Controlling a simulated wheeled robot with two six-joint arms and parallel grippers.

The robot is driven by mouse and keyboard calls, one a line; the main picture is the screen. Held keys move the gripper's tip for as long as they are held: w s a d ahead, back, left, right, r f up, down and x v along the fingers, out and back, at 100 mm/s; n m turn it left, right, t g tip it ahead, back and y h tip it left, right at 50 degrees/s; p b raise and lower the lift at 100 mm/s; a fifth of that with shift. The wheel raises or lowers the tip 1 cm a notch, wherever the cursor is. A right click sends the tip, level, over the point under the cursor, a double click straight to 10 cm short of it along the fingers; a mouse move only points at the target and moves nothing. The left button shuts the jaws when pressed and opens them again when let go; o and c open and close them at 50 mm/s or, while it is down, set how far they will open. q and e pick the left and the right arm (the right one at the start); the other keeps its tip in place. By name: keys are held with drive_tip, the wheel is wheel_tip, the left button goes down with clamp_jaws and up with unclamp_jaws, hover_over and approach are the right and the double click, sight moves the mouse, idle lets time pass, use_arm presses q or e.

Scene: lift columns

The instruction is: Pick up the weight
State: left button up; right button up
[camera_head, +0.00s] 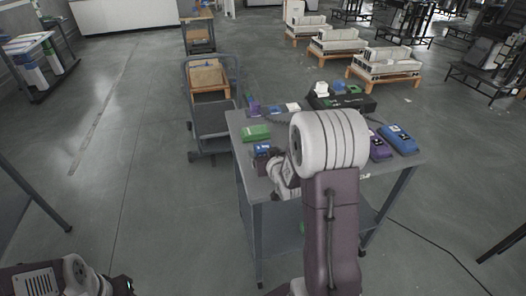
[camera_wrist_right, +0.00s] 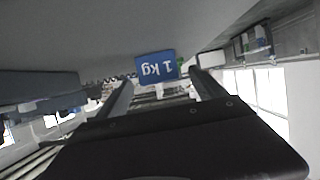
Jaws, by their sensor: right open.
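The weight (camera_wrist_right: 156,67) is a small blue block marked "1 kg". In the right wrist view its label is upside down, and it stands beyond and between the two fingertips. In the head view a small blue block (camera_head: 262,149), which looks like this weight, is at the table's left edge. My right gripper (camera_head: 265,158) is close beside it, partly hidden by my own arm. The right wrist view shows the gripper (camera_wrist_right: 161,80) open, with its fingers apart. Part of my left arm shows at the bottom left of the head view, with no jaws visible.
Open floor lies to the left.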

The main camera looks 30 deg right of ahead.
sight(264, 150)
drive_tip(key=x, duration=0.4)
drive_tip(key=c, duration=0.3)
clamp_jaws()
drive_tip(key=shift+r, duration=0.1)
wheel_tip(264, 150, up, 4)
drive_tip(key=shift+w+r+p, duration=0.1)
drive_tip(key=shift+r+p, duration=0.1)
drive_tip(key=shift+p, duration=0.4)
drive_tip(key=d+r+p, duration=0.4)
drive_tip(key=d+r, duration=0.2)
drive_tip(key=d, duration=0.5)
drive_tip(key=shift+w+d+r+p, duration=0.25)
drive_tip(key=shift+d+r+p, duration=0.05)
drive_tip(key=shift+d+r, duration=0.1)
